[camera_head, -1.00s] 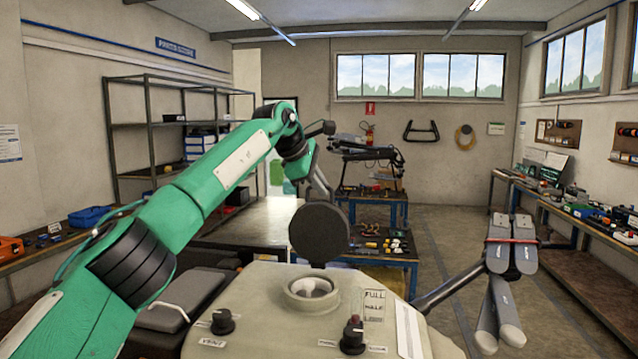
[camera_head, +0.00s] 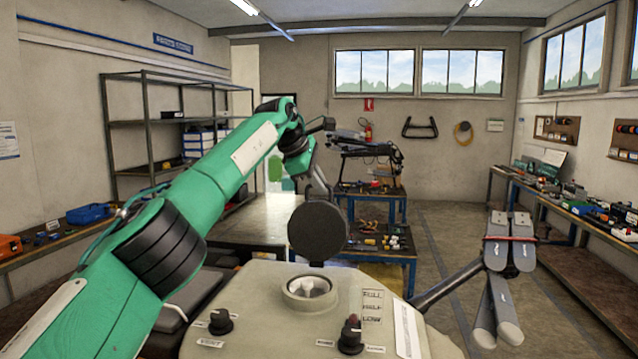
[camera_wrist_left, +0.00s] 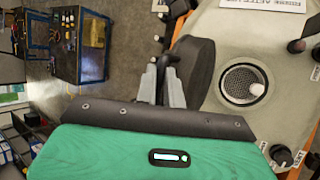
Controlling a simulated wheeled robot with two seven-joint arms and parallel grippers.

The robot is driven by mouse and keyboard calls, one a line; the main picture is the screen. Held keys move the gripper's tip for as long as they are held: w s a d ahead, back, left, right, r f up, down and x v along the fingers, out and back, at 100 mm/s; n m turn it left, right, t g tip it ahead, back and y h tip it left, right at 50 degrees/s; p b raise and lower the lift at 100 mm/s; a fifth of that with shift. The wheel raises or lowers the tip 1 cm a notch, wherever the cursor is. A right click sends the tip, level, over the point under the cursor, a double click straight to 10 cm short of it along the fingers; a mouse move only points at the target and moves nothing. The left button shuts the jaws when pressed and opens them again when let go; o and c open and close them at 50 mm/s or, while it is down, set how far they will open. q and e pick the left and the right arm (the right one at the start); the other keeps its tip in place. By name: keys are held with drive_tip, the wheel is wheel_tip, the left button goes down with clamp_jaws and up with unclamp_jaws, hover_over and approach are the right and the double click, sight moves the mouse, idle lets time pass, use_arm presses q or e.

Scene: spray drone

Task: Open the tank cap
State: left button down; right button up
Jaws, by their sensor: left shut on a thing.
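The tank cap (camera_head: 318,231) is a dark round disc. It stands upright on the far side of the tank's filler opening (camera_head: 311,287), which is uncovered with its inside showing. The cap (camera_wrist_left: 197,75) and the round mesh strainer in the opening (camera_wrist_left: 241,84) also show in the left wrist view. My left gripper (camera_wrist_left: 165,78) is shut on a dark part at the cap's back side. In the head view the cap hides the fingertips. My right gripper is in neither view.
The pale tank top (camera_head: 262,320) carries two dark knobs, one at the left (camera_head: 221,321) and one at the right (camera_head: 351,336). A drone arm with folded propellers (camera_head: 509,255) sticks out at the right. A blue workbench (camera_head: 400,257) with tools stands behind.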

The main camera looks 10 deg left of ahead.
use_arm(q)
drive_tip(key=shift+r, duration=0.35)
drive_tip(key=c, duration=1.6)
unclamp_jaws()
drive_tip(key=shift+o, duration=0.4)
drive_tip(key=shift+s, duration=0.3)
drive_tip(key=shift+f, duration=0.1)
drive_tip(key=shift+a, duration=0.15)
drive_tip(key=b+v, duration=0.2)
drive_tip(key=v, duration=1.2)
